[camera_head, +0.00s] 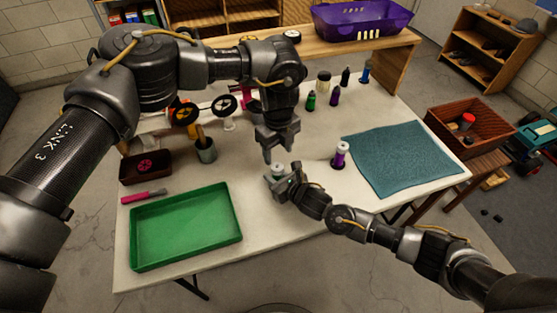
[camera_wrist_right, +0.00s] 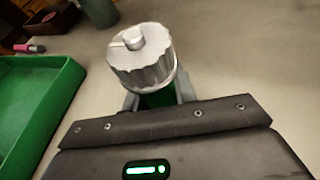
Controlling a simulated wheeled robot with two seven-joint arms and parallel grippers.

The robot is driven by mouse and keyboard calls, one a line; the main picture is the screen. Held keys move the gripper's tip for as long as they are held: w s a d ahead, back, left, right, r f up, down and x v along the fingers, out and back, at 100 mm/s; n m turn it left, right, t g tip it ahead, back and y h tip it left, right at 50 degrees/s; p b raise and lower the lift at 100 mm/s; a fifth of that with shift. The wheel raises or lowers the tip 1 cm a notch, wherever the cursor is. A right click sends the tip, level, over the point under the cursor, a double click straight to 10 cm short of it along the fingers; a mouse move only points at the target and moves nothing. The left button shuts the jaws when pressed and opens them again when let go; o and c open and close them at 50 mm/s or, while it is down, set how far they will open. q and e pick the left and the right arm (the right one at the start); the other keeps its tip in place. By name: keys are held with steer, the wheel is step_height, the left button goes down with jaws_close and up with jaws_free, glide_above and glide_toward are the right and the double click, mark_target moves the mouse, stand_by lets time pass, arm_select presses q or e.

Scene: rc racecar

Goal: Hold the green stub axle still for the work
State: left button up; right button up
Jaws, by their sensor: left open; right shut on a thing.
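The green stub axle (camera_wrist_right: 156,101) stands upright in the right wrist view, with a ribbed pale-grey cap (camera_wrist_right: 140,62) and a small round knob on top. My right gripper (camera_wrist_right: 158,108) is shut around its green body, below the cap. In the head view only the pale top of the stub axle (camera_head: 277,168) shows clearly, and my right gripper (camera_head: 277,180) hides most of the rest. My left gripper (camera_head: 275,155) is open and empty, pointing down just above the stub axle. I cannot tell whether it touches the cap.
A similar purple piece with a white top (camera_head: 339,157) stands to the right. A green tray (camera_head: 232,232) lies front left, a teal mat (camera_head: 405,158) right. A grey cup (camera_head: 206,153), a dark box (camera_head: 146,178) and a pink-handled tool (camera_head: 133,199) are at left. Several small bottles stand behind.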

mark_target(278, 166)
arm_select(q)
step_height(278, 166, up, 6)
steer(key=shift+f, duration=0.1)
stand_by(0.4)
arm_select(e)
steer(key=o, duration=1.1)
steer(key=v, duration=1.2)
steer(key=shift+r, duration=0.1)
arm_select(q)
steer(key=shift+d, duration=0.1)
arm_select(e)
steer(key=shift+d, duration=0.1)
